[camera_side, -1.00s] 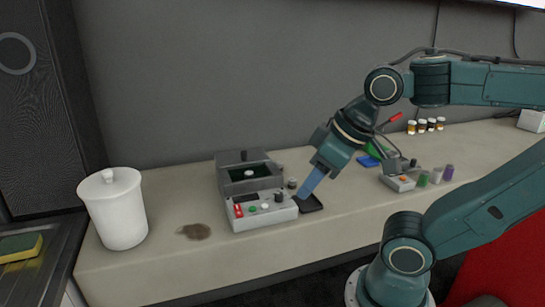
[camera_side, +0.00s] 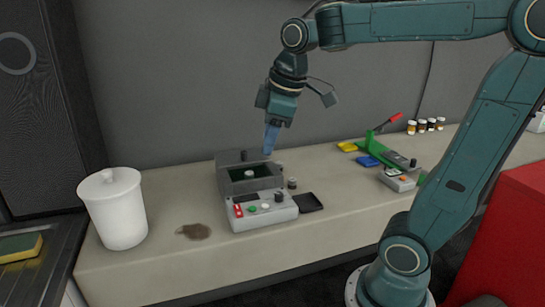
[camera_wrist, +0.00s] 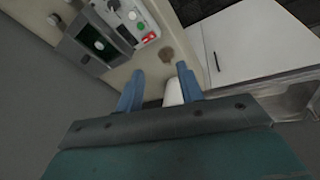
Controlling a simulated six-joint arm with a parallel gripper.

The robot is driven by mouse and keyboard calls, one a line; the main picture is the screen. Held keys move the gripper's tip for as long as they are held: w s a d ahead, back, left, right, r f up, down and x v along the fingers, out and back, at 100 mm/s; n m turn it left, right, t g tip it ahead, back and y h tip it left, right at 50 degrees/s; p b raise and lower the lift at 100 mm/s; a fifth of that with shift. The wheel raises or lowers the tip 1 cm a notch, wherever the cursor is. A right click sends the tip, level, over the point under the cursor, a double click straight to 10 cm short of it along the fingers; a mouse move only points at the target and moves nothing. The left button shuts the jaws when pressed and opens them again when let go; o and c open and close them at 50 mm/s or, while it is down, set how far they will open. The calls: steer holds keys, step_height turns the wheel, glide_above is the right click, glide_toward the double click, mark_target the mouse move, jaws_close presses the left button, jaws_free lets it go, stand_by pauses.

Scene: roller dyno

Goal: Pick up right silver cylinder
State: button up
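A small silver cylinder (camera_side: 292,183) stands on the bench just right of the grey roller box (camera_side: 232,186). A second silver cylinder (camera_side: 249,173) sits inside the box's open top; it also shows in the wrist view (camera_wrist: 99,45). My gripper (camera_side: 271,140) is above and behind the box, fingers pointing down, well clear of both cylinders. In the wrist view my gripper (camera_wrist: 160,88) has its two blue fingers apart with nothing held. A tiny pale shape at that view's top left edge may be the right cylinder.
A control panel (camera_side: 262,214) with buttons fronts the box, and a black tray (camera_side: 308,203) lies right of it. A white lidded jar (camera_side: 117,208) and a brown stain (camera_side: 194,231) are at left. A green tool with a red handle (camera_side: 388,124) stands at right.

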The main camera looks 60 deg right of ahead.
steer(key=w+d+n+g, duration=0.1)
steer(key=w+d+n, duration=0.2)
steer(key=w+d, duration=0.3)
steer(key=n+g, duration=0.3)
steer(key=n, duration=0.4)
glide_above(249, 172)
step_height(249, 172, down, 9)
steer(key=shift+s+f+y, duration=0.15)
steer(key=shift+f+y, duration=0.05)
steer(key=shift+y, duration=0.1)
steer(key=shift+f, duration=4.3)
steer(key=shift+f, duration=0.15)
steer(key=shift+f, duration=2.45)
steer(key=shift+c, duration=0.4)
steer(key=c, duration=0.7)
